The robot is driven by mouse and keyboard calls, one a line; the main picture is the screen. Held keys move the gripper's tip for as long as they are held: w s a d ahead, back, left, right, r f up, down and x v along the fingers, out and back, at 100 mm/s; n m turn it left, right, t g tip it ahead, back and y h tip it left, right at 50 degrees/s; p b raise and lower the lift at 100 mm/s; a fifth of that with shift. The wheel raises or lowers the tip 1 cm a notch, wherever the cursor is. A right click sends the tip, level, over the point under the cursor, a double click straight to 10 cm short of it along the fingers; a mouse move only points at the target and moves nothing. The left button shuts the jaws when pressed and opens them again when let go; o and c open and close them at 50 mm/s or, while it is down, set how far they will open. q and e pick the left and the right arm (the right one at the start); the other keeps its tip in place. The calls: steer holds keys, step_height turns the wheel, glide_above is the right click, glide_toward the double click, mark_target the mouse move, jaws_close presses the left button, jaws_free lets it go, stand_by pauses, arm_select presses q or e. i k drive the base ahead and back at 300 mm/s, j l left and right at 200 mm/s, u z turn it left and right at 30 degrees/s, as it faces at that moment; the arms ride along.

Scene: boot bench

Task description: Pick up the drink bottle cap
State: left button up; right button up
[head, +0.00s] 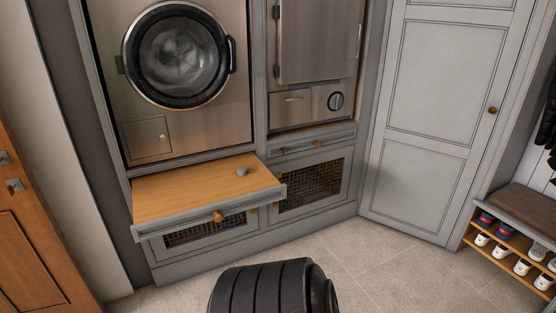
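A small grey-blue object, which looks like the drink bottle cap (242,171), lies on the pulled-out wooden shelf (185,192) below the washing machine. It sits near the shelf's back right part, with bare wood around it. It is too small to make out in detail. Neither of my grippers shows in the head view.
The front-loading machine (176,55) stands above the shelf. A steel drying cabinet (315,45) is to its right. The shelf juts out over mesh-fronted drawers (308,187). A grey door (440,110) is shut. A shoe bench (518,212) stands at right. Tiled floor (385,265) is clear.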

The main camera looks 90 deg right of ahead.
mark_target(242, 170)
steer(key=z, duration=2.5)
